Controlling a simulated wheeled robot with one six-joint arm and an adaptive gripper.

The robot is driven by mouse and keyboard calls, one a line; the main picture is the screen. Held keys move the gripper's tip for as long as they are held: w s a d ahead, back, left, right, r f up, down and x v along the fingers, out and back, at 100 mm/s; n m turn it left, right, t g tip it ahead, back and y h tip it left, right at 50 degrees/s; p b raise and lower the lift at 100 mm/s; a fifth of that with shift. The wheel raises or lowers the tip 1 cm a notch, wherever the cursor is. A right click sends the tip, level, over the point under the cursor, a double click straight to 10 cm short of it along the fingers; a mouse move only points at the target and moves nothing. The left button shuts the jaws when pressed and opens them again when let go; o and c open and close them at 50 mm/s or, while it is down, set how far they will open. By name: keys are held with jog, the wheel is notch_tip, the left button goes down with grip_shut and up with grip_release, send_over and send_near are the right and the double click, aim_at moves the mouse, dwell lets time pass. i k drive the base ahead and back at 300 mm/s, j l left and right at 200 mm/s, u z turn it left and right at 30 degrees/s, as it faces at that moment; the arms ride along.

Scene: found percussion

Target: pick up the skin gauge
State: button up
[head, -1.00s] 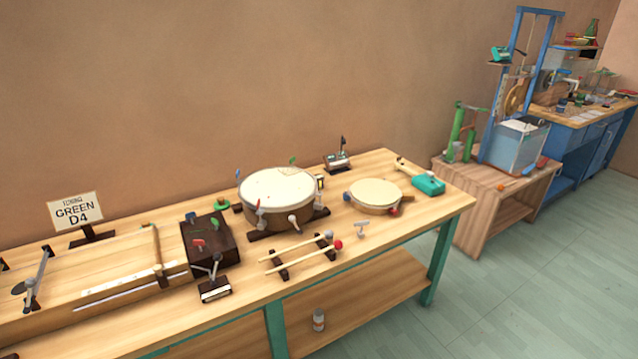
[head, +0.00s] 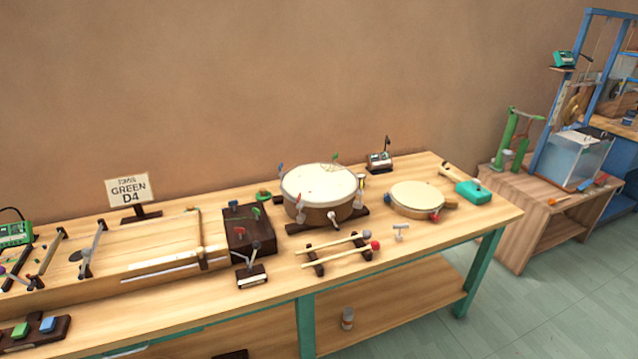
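I cannot tell for sure which object is the skin gauge. Candidates are a small dark box with a pale face and an upright stem (head: 379,160) at the back of the bench, and a small dark block with a white label and angled arms (head: 252,275) near the front edge. A large drum with a pale skin (head: 320,184) sits on a dark stand between them, with coloured pegs at its rim. A smaller, flat frame drum (head: 417,196) lies to its right. My gripper is not in view.
The wooden bench (head: 450,229) runs along the wall. Two mallets (head: 335,254) rest on a dark rack at the front. A dark box (head: 250,229), a long wooden box (head: 150,259) and a sign (head: 128,188) stand left. Open floor (head: 545,305) lies right.

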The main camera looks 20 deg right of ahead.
aim_at(361, 177)
jog(key=i+l+z, duration=0.15)
jog(key=l, duration=0.25)
jog(key=l+z, duration=0.1)
jog(key=l, duration=0.25)
jog(key=i+l+z, duration=0.15)
jog(key=l, duration=0.25)
jog(key=i+l+z, duration=0.15)
jog(key=l, duration=0.2)
